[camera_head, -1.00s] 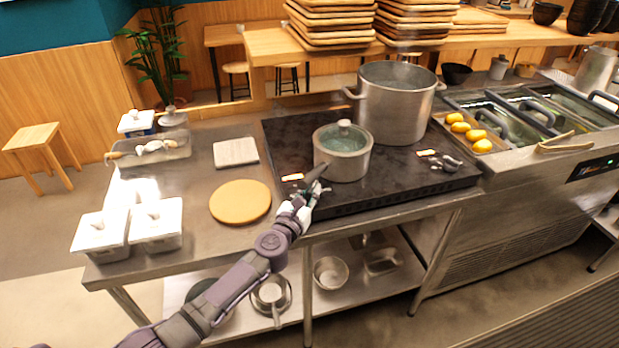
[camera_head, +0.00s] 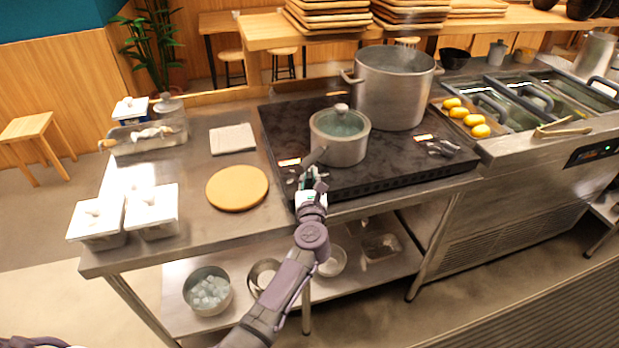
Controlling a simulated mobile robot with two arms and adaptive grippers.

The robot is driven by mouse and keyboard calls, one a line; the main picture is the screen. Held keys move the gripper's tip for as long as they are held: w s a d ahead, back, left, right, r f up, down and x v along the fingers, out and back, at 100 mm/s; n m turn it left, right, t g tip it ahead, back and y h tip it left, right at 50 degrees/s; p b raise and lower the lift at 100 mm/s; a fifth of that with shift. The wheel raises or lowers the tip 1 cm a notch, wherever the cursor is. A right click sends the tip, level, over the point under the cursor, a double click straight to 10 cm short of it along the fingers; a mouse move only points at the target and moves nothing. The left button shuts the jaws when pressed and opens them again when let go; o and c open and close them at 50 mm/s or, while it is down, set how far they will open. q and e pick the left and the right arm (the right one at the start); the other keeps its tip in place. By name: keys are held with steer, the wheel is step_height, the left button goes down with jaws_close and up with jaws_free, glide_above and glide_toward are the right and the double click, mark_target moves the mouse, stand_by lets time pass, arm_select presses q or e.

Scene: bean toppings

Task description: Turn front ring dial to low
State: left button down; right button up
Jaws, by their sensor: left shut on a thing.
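The black stove (camera_head: 400,170) has a small lit display (camera_head: 289,162) at its front left, with dark dials (camera_head: 292,178) below it. My left gripper (camera_head: 310,183) is at the stove's front edge, right of these dials and just under the handle of the small pot. It is shut on what looks like the front ring dial, which the fingers mostly hide. The dial's setting is too small to read. My right gripper is not in view.
The small lidded pot (camera_head: 338,148) stands close above my left gripper, its handle (camera_head: 314,156) pointing toward it. A large pot (camera_head: 392,95) stands behind. More dials (camera_head: 440,148) sit at the right. A round board (camera_head: 237,188) lies left of the stove.

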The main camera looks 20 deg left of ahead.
arm_select(q)
steer(key=c, duration=1.1)
jaws_free()
steer(key=v, duration=0.7)
steer(key=shift+s, duration=0.25)
